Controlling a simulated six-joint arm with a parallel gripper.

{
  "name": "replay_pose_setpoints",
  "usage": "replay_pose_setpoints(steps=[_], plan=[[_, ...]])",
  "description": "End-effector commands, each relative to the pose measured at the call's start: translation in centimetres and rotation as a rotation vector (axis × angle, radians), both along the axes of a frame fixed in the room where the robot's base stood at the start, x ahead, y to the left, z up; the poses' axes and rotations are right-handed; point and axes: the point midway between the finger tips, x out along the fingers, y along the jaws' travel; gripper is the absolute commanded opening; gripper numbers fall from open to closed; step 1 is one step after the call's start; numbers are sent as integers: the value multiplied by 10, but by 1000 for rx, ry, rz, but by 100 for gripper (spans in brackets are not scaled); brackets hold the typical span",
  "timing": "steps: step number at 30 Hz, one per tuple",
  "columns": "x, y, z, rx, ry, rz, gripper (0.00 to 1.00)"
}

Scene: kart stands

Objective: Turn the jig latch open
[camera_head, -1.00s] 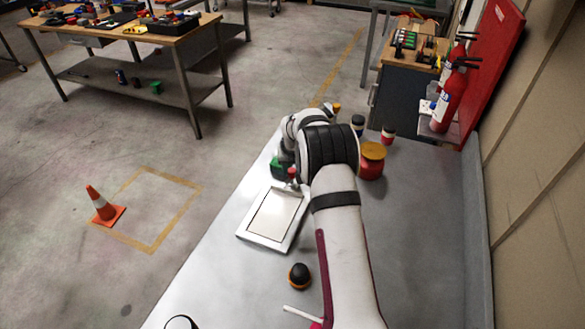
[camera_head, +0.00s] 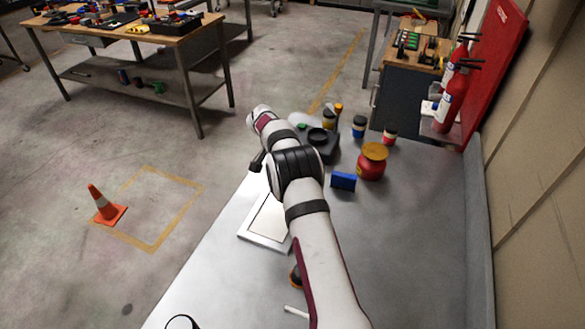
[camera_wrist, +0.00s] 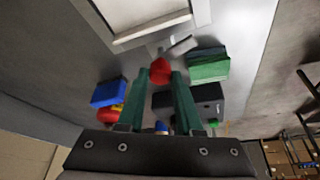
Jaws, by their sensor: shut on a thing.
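In the wrist view my gripper (camera_wrist: 161,76) has its two green fingers closed around a red knob (camera_wrist: 160,71). A short grey bar (camera_wrist: 183,46), apparently the latch lever, shows beside the knob, close to the edge of a white-framed panel (camera_wrist: 152,33). I cannot tell how far the latch is turned. In the head view the white-framed panel (camera_head: 257,241) lies on the grey bench, partly behind my arm. The knob and my fingertips cannot be made out there.
A dark box (camera_head: 322,150) with a round top stands beyond my arm. A blue box (camera_head: 343,181), a red jar (camera_head: 371,165) and several small jars stand to the right. A green block (camera_wrist: 207,66) lies near the knob. The bench's right side is clear.

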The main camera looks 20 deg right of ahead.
Motion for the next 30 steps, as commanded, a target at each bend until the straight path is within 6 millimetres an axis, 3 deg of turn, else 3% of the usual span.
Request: replay_pose_setpoints(steps=[12, 30], plan=[[1, 2, -2, 3, 2, -264, 0], [1, 2, -2, 4, 3, -347, 0]])
